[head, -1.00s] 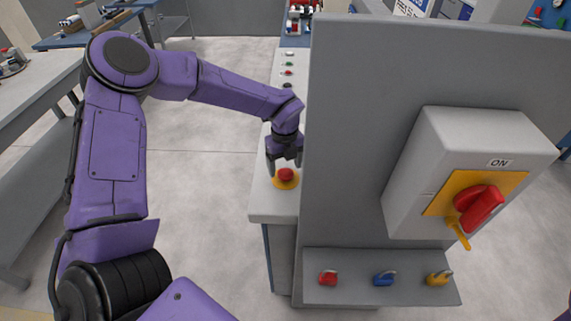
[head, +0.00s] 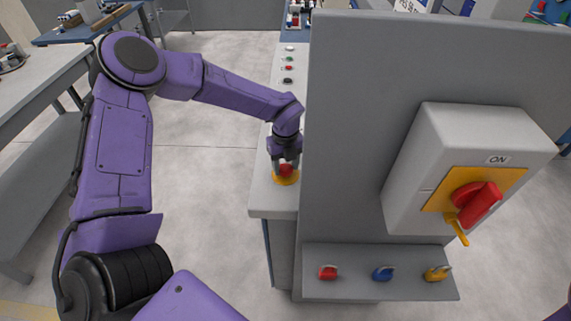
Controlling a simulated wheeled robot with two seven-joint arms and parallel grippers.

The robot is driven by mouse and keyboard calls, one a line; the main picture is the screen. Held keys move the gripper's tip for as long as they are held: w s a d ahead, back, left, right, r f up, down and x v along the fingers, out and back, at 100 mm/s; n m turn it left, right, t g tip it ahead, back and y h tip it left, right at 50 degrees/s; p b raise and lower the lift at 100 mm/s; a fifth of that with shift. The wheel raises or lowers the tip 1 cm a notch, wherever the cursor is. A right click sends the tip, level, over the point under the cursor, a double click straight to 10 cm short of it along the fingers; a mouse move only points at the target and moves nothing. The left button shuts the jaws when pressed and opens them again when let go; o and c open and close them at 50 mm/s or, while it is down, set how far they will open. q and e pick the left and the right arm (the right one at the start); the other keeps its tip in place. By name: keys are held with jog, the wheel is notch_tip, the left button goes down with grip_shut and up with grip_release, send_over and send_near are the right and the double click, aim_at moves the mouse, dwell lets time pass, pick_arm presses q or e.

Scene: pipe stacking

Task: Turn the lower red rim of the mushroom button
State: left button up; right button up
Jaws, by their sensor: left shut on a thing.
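The red mushroom button (head: 286,171) sits on a yellow round plate (head: 285,180) near the front end of the grey console. My left gripper (head: 285,165) reaches down from above with its fingers on both sides of the button's red head and is shut on it. The lower rim is small in the picture and partly hidden by the fingers. My right gripper is not in the head view.
A tall grey panel (head: 345,130) stands just right of the button. It carries a switch box (head: 440,150) with a red rotary handle (head: 475,204). Red, blue and yellow padlocks (head: 383,273) lie on the shelf below. Small buttons (head: 289,68) line the console behind. The floor at left is clear.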

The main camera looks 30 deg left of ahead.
pick_arm(q)
jog(key=m, duration=0.3)
jog(key=shift+m, duration=1.5)
jog(key=o, duration=1)
jog(key=shift+o, duration=0.2)
jog(key=shift+w, duration=0.1)
notch_tip(320, 180, up, 10)
jog(key=b, duration=0.2)
jog(key=shift+r+b, duration=0.2)
jog(key=shift+b, duration=0.2)
